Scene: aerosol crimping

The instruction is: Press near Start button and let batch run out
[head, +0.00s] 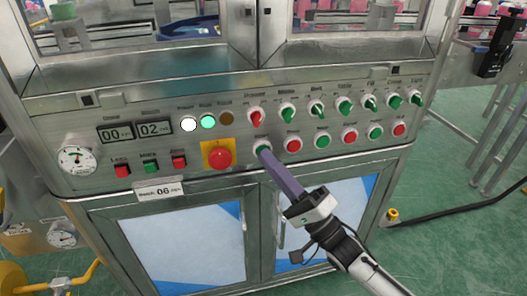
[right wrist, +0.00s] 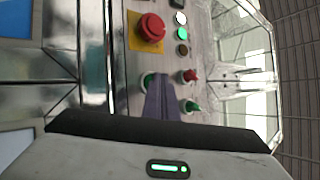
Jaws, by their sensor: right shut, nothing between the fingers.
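The control panel (head: 105,105) carries a row of push buttons. A green button (head: 262,146) sits just right of the red emergency stop (head: 219,157); its label is not readable. My right gripper (head: 264,154) is shut and empty, its fingertips at the lower edge of this green button. In the right wrist view the shut fingers (right wrist: 160,95) partly cover the green button (right wrist: 147,78); whether it is pressed in, I cannot tell. A white lamp (head: 188,124) and a green lamp (head: 208,121) are bright; a third lamp (head: 226,118) is dark. My left gripper is not in view.
Digital displays (head: 114,132) read 00 and 02. A tag (head: 159,191) reads 06. Several selector knobs (head: 317,108) and more buttons (head: 293,145) lie to the right. Cabinet doors (head: 195,245) are below. A dark cable (head: 460,208) lies on the floor at right.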

